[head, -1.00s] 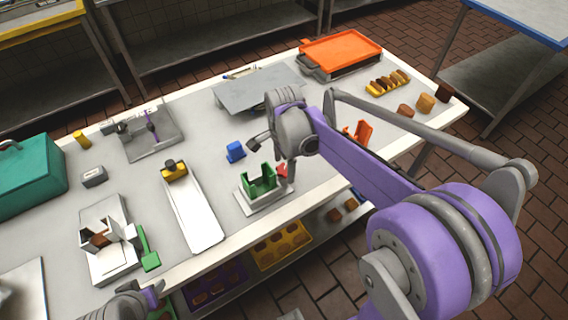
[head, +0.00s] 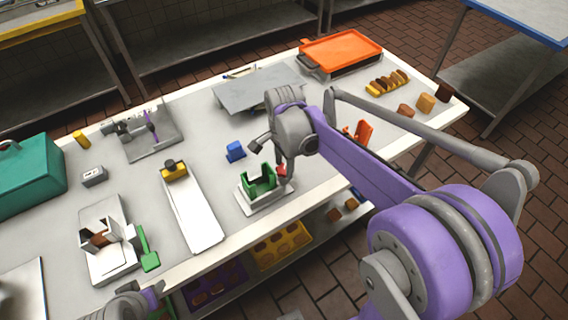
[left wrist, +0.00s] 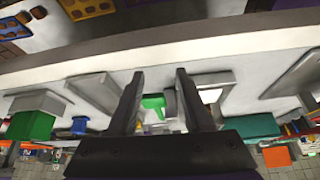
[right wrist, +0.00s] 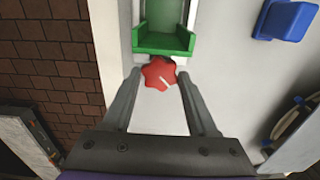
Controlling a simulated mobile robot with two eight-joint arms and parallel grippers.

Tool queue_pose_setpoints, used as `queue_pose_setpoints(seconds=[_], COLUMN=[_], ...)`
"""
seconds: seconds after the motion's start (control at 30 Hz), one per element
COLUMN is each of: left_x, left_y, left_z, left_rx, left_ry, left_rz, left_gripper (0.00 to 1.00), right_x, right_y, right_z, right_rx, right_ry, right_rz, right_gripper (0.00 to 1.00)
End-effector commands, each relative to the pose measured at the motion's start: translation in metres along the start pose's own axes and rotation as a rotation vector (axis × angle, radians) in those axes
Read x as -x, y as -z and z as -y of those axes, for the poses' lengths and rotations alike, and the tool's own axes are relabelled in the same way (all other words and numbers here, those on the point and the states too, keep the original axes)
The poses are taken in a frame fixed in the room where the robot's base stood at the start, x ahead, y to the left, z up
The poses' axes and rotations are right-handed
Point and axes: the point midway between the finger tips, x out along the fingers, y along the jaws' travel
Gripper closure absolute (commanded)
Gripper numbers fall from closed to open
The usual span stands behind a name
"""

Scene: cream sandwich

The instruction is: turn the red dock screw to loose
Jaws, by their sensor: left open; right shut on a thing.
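The red dock screw (right wrist: 159,73) is a lobed knob with a white line on its face, beside the green dock (right wrist: 163,40). In the right wrist view the line slants from upper left to lower right. My right gripper (right wrist: 158,78) is shut on the screw, one fingertip on each side. In the head view the screw (head: 282,170) shows at the right side of the green dock (head: 259,181), which stands on a white base, partly behind my right gripper (head: 285,168). My left gripper (left wrist: 158,75) is open and empty, near the front edge of the table.
A blue block (head: 235,151) stands behind the dock. A white tray (head: 195,215) lies to its left. An orange piece (head: 363,132) stands to the right, partly behind my arm. A yellow tray (head: 281,247) is on the shelf below.

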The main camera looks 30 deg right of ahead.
Motion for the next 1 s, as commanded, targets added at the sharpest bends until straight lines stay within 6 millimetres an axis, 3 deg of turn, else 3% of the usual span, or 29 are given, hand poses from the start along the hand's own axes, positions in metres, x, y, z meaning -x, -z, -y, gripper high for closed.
queue_pose_setpoints(seconds=[0.6, 1.0], left_x=[-0.0062, -0.0073], left_y=[-0.0063, -0.0074], left_z=[0.0000, 0.0000], left_rx=[0.000, 0.000], left_ry=[0.000, 0.000], left_rz=[0.005, 0.006], left_gripper=[0.50, 0.50], right_x=[0.0001, 0.0005], right_y=[0.0001, 0.0001], right_z=[0.0001, 0.0003], right_rx=[0.447, 0.571], right_ry=[0.000, 0.001], right_rz=[0.000, 0.000], right_gripper=[0.97, 0.97])
